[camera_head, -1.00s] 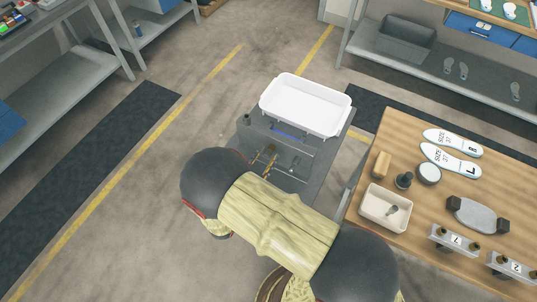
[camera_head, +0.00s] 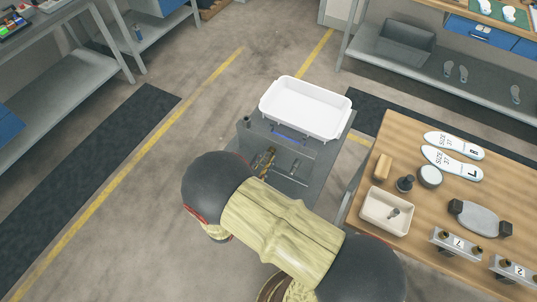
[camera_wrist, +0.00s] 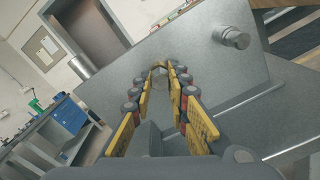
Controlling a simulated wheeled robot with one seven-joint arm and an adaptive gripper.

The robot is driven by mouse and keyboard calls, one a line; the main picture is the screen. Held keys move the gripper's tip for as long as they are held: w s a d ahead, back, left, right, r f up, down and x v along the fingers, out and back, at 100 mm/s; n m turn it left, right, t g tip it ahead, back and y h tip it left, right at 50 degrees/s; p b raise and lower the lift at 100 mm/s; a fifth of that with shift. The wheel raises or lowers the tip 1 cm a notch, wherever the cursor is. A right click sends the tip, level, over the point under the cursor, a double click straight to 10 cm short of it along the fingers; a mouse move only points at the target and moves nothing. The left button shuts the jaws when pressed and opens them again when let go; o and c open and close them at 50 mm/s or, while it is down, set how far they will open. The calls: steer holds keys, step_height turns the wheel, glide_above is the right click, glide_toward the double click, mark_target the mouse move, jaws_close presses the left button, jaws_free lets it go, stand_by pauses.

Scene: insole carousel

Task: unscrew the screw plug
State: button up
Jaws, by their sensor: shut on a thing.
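My gripper (camera_wrist: 160,66) has its yellow-padded fingers drawn together at the tips, against the face of a grey metal panel (camera_wrist: 215,75). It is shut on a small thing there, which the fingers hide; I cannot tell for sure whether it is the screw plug. A short round metal plug-like knob (camera_wrist: 232,37) stands out from the panel to the right, apart from the fingers. In the head view my gripper (camera_head: 266,161) is small and partly behind my arm, in front of the grey panel (camera_head: 285,145).
A white tray (camera_head: 306,83) stands just behind the panel. A metal cylinder (camera_wrist: 82,66) shows at the panel's left edge. The wooden table (camera_head: 425,225) at the right holds insoles, a small bin (camera_head: 371,205) and other parts. The floor at the left is clear.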

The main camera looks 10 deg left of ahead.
jaws_close()
steer(key=shift+r+n+p, duration=0.15)
steer(key=shift+n+p, duration=0.75)
steer(key=shift+n, duration=0.2)
steer(key=n+p, duration=0.2)
steer(key=n, duration=0.1)
steer(key=shift+n, duration=0.4)
steer(key=shift+s+a, duration=0.3)
steer(key=shift+s, duration=0.35)
steer(key=shift+s+a, duration=0.1)
steer(key=shift+s, duration=0.2)
steer(key=shift+s+a, duration=0.25)
steer(key=shift+s, duration=0.4)
